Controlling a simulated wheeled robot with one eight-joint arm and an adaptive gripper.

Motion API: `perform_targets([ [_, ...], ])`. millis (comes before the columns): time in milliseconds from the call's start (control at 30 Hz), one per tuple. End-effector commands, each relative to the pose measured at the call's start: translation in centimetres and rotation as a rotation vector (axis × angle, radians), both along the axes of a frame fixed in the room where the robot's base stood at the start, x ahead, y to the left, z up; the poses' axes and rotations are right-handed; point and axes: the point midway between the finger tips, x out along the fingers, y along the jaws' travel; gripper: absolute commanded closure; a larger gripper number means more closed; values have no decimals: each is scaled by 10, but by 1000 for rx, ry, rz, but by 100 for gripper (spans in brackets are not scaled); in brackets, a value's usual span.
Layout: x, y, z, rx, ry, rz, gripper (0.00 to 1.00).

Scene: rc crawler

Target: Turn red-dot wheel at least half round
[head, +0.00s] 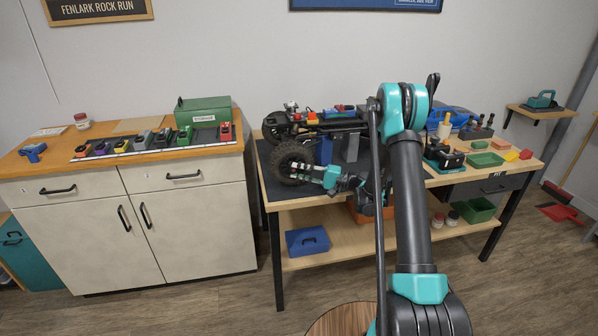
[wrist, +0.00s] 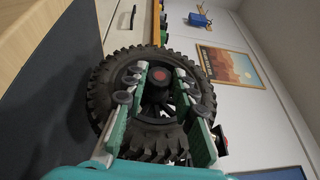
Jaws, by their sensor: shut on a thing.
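The red-dot wheel (head: 284,153) is a knobbly black tyre at the left front of the crawler (head: 334,126) on the workbench. The wrist view shows the wheel (wrist: 103,80) face on, with a red dot on its dark hub. My gripper (head: 297,169) reaches it from the right in the head view. In the wrist view my gripper (wrist: 158,77) has its fingers on either side of the hub, within the tyre ring, shut on the wheel's middle. The exact finger contacts are hard to see. My arm hides part of the crawler in the head view.
A dark mat (head: 270,190) lies under the crawler. Tools and a green tray (head: 486,160) sit at the bench's right. A cabinet (head: 160,225) with a tool row and green box (head: 204,110) stands to the left, across a narrow gap.

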Motion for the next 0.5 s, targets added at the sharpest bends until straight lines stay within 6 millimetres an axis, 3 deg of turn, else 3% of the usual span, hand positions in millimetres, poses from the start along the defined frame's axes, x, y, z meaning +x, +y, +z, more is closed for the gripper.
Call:
perform_targets([
  [500,0,1,-4,185,49,-1,100],
])
